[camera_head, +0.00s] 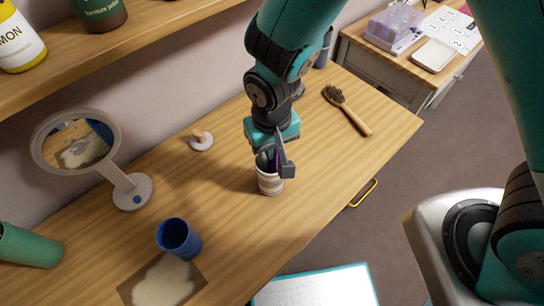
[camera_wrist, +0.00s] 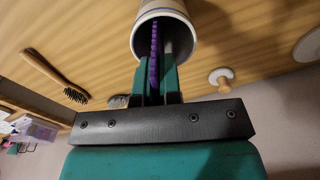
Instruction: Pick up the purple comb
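The purple comb (camera_wrist: 154,48) stands in a white cup with dark stripes (camera_head: 269,184). My gripper (camera_head: 275,166) points down at the cup's mouth. Its two fingers (camera_wrist: 157,80) are close together, one on each side of the comb. I cannot tell whether they press on it. The comb's lower part is hidden in the cup.
A blue cup (camera_head: 178,238), a round mirror on a stand (camera_head: 132,192), a small white knobbed holder (camera_head: 201,141) and a wooden hairbrush (camera_head: 348,110) stand or lie around on the wooden table (camera_head: 228,205). A shelf (camera_head: 150,35) runs along the wall. The tabletop right of the cup is clear.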

